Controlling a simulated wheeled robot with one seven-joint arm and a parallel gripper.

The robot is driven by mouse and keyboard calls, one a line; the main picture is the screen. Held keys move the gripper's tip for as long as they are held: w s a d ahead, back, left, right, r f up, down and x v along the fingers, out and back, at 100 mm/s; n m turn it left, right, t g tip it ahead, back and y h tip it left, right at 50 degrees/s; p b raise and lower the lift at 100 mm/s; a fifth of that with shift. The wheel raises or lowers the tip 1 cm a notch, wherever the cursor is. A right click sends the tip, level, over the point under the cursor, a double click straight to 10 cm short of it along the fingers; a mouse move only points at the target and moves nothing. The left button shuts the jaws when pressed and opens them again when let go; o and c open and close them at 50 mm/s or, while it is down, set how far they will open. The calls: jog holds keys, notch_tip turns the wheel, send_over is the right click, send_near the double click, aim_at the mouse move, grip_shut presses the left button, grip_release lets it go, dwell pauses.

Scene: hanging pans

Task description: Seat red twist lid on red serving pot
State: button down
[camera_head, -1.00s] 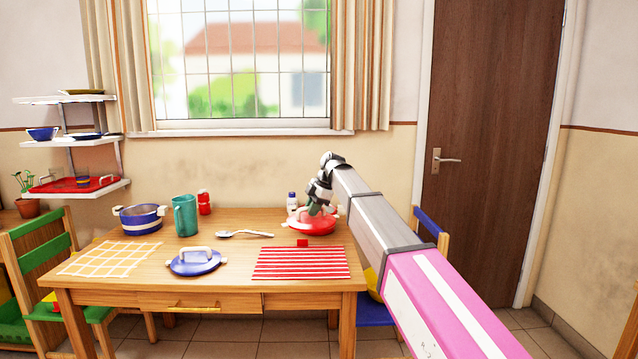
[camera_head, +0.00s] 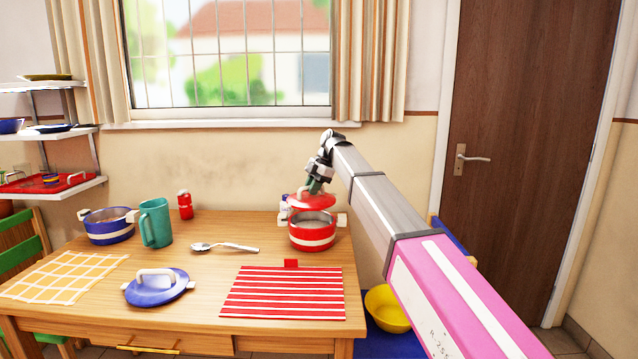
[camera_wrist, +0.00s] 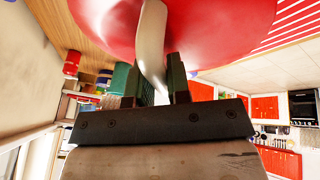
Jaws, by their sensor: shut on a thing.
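The red serving pot (camera_head: 313,237) has a white band and white side handles. It stands upright on the table at the back right, its mouth partly visible. The red twist lid (camera_head: 310,201) is above the pot, apart from the rim, and looks slightly tilted. My gripper (camera_head: 315,187) is shut on the lid's handle. In the wrist view my gripper (camera_wrist: 155,80) has its two fingers on either side of the pale curved handle, with the red lid (camera_wrist: 220,30) filling the top. The pot is hidden behind the lid there.
A white bottle (camera_head: 284,208) stands just behind the pot. A red shaker (camera_head: 185,205), teal mug (camera_head: 156,222), blue pot (camera_head: 109,225), spoon (camera_head: 225,248) and blue lid (camera_head: 157,287) are to the left. A red striped mat (camera_head: 283,293) lies in front.

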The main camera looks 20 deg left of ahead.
jog(key=shift+w, duration=0.35)
jog(key=shift+f, duration=0.2)
notch_tip(320, 180, down, 7)
jog(key=shift+r, duration=0.15)
dwell(1.4)
dwell(0.5)
jog(key=c, duration=1)
grip_release()
